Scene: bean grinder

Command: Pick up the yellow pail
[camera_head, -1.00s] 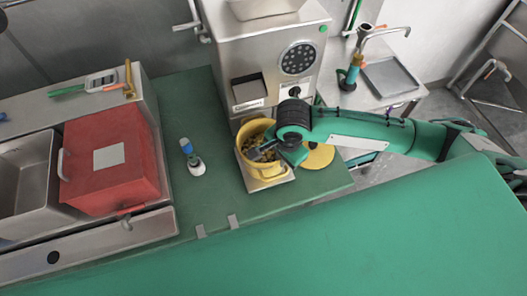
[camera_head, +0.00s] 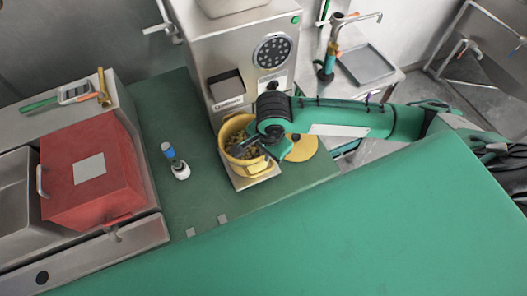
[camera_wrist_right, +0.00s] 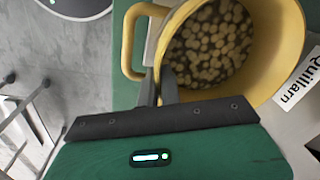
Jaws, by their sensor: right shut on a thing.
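The yellow pail (camera_head: 232,134) stands upright in front of the steel grinder, on a small metal platform (camera_head: 262,178) at its foot. It holds many brown beans. My right gripper (camera_head: 260,144) reaches in from the right and is at the pail's right side. In the right wrist view, its two dark fingers (camera_wrist_right: 160,82) are shut on the pail (camera_wrist_right: 284,45), close to where its loop handle (camera_wrist_right: 130,50) meets the wall. The exact contact is partly hidden. My left gripper is not in view.
The grinder (camera_head: 212,58) rises right behind the pail. A flat yellow round piece (camera_head: 303,149) lies right of it, partly under my arm. A red box (camera_head: 90,195) is farther left.

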